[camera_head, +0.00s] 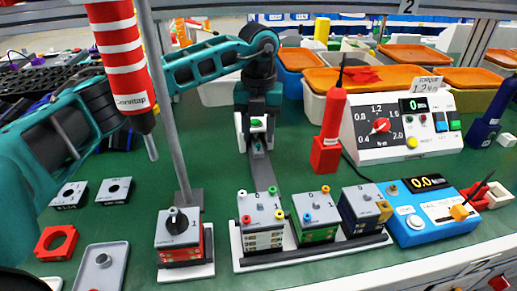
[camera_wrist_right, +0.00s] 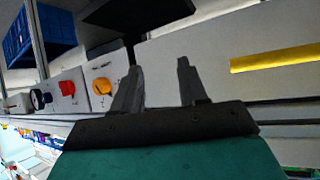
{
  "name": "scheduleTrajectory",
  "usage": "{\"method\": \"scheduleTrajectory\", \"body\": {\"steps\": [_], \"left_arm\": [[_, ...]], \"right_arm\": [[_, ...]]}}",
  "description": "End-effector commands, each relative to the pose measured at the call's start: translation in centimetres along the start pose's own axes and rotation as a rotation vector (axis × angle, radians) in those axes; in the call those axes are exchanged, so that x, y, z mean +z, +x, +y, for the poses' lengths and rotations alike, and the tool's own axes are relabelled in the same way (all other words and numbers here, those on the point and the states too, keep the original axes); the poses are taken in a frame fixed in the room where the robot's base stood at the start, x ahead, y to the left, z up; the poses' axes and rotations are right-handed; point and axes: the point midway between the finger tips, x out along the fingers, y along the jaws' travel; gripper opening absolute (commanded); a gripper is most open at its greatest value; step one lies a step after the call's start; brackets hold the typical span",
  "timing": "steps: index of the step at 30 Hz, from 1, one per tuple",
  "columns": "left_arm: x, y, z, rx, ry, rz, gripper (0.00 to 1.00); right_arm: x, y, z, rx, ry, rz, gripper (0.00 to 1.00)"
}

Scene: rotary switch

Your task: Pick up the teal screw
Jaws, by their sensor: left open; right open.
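I cannot pick out a teal screw with certainty. Small coloured screw-like dots, some greenish or bluish, show on the grey tops of the white box (camera_head: 262,208) and the green box (camera_head: 314,207). My left gripper (camera_head: 257,146) is open and points down over the green table, behind the white box. My right gripper (camera_wrist_right: 158,64) is open and empty in the right wrist view, in front of a pale panel.
A red switch box (camera_head: 180,236) stands at front left of the rail (camera_head: 300,258); a thin grey post rises behind it. A dark blue box (camera_head: 364,208), a blue meter (camera_head: 428,212) and a red tester (camera_head: 326,140) stand to the right. Bins (camera_head: 372,76) line the back.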

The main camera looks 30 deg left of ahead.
Motion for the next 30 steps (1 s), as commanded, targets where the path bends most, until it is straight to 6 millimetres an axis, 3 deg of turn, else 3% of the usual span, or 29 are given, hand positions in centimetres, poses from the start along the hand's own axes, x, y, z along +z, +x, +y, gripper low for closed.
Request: {"method": "scheduleTrajectory", "body": {"steps": [4, 12, 25, 30], "left_arm": [[0.0, 2.5, 0.0, 0.000, 0.000, 0.002, 0.43], [0.1, 2.8, 0.0, 0.000, 0.000, 0.000, 0.43], [0.1, 2.8, 0.0, 0.000, 0.000, 0.000, 0.02], [0.1, 2.8, 0.0, 0.000, 0.000, 0.000, 0.00]], "right_arm": [[0.5, 0.4, 0.0, 0.000, 0.000, 0.000, 0.43], [0.5, 0.3, 0.0, 0.000, 0.000, 0.000, 0.43], [0.5, 0.4, 0.0, 0.000, -0.001, 0.001, 0.43], [0.5, 0.4, 0.0, 0.000, -0.001, 0.001, 0.43]]}}
